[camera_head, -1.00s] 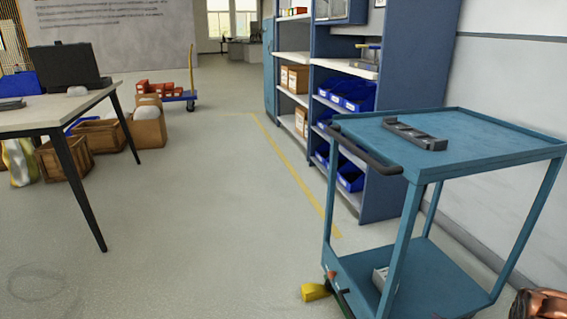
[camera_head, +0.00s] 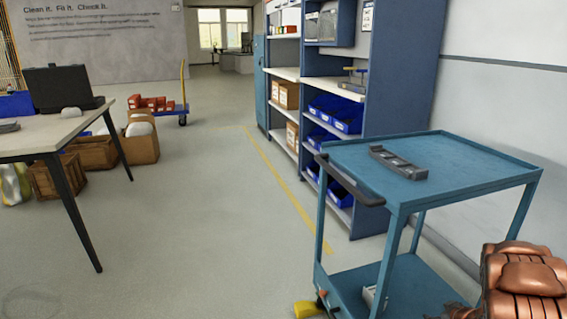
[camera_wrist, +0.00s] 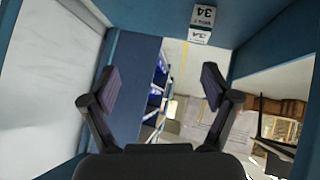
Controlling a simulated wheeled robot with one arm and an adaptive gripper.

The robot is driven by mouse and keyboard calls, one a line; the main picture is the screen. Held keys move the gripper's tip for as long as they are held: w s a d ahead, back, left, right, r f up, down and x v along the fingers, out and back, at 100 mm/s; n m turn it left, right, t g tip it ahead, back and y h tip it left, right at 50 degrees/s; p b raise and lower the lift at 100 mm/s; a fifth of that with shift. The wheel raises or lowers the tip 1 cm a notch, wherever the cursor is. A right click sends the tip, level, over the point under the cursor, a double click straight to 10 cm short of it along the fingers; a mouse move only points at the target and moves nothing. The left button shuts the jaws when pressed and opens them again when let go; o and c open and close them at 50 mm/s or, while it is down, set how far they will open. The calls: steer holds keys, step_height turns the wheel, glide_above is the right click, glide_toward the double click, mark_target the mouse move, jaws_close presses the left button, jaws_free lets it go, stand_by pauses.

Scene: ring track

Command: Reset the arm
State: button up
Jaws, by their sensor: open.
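My gripper (camera_wrist: 160,88) shows in the wrist view with its two dark fingers wide apart and nothing between them. It is not visible in the head view. The wrist picture looks upside down, and blue metal (camera_wrist: 150,13) that looks like the cart's frame runs along its top and sides. A white box labelled 34 (camera_wrist: 201,24) sits against that blue surface, beyond the fingers.
A blue cart (camera_head: 465,152) stands close at right, with a dark grey part (camera_head: 398,161) on top. Behind it is a blue shelf unit (camera_head: 392,110) with blue bins. A table (camera_head: 40,135) and brown crates (camera_head: 140,147) stand at left. The middle floor is clear.

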step_height(320, 180, up, 22)
steer(key=s+m+g+h+p, duration=0.2)
steer(key=s+g+h+p, duration=0.15)
steer(key=p, duration=0.45)
steer(key=s+a+r+m+g+p, duration=0.1)
steer(key=s+a+r+p, duration=0.25)
steer(key=r, duration=0.35)
steer(key=s+a+r+g+p, duration=0.1)
steer(key=s+a+r+p, duration=0.15)
steer(key=a+r, duration=0.35)
steer(key=s+a+r+g+y+p, duration=0.2)
steer(key=s+a+r+p, duration=0.6)
steer(key=s+a+r, duration=0.3)
steer(key=s+a+r+g+y+p, duration=0.3)
steer(key=s+a+r+p, duration=0.4)
steer(key=s+a+r, duration=0.5)
steer(key=s+a, duration=0.4)
steer(key=shift+s+a+r+p, duration=0.15)
steer(key=shift+s+a+p, duration=0.15)
steer(key=shift+p, duration=0.1)
steer(key=shift+g, duration=0.25)
